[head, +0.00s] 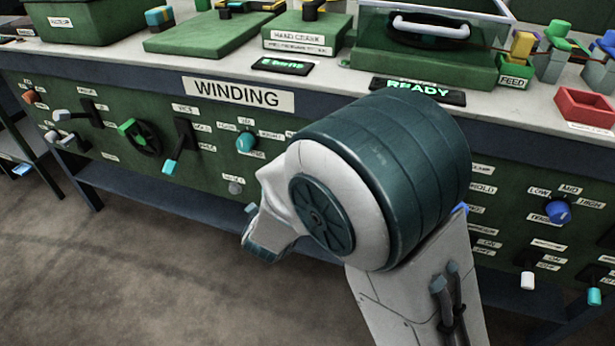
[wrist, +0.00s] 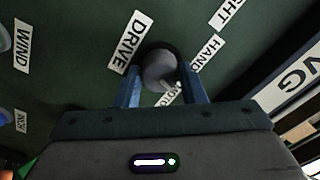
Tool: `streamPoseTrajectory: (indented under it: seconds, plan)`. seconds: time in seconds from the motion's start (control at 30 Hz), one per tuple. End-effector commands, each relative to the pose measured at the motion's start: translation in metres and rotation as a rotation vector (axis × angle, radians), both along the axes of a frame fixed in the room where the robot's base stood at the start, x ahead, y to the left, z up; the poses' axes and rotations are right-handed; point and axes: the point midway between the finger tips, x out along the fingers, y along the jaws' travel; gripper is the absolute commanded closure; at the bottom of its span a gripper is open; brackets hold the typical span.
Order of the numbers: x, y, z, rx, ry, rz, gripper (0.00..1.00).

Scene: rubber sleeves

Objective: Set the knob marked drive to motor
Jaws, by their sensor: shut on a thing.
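In the wrist view, a round grey knob (wrist: 160,70) sits on the dark green panel beside a white DRIVE label (wrist: 130,42). My gripper (wrist: 163,88) has one blue finger on each side of the knob and is shut on it. A HAND label (wrist: 208,54) is to the knob's right. In the head view, my arm hides the gripper's fingers and the held knob.
A READY display (head: 418,91) and a red tray (head: 586,107) are on top. Open floor lies at front left.

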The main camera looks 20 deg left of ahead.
Motion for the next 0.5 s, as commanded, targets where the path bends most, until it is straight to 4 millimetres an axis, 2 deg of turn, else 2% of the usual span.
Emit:
streamPoseTrajectory:
  seconds: [0.03,0.5]
  plan:
    - [0.0007,-0.001,-0.0062,0.043,-0.005,-0.002,0.86]
    - [0.0001,-0.0001,-0.0026,0.29,-0.022,0.0,0.86]
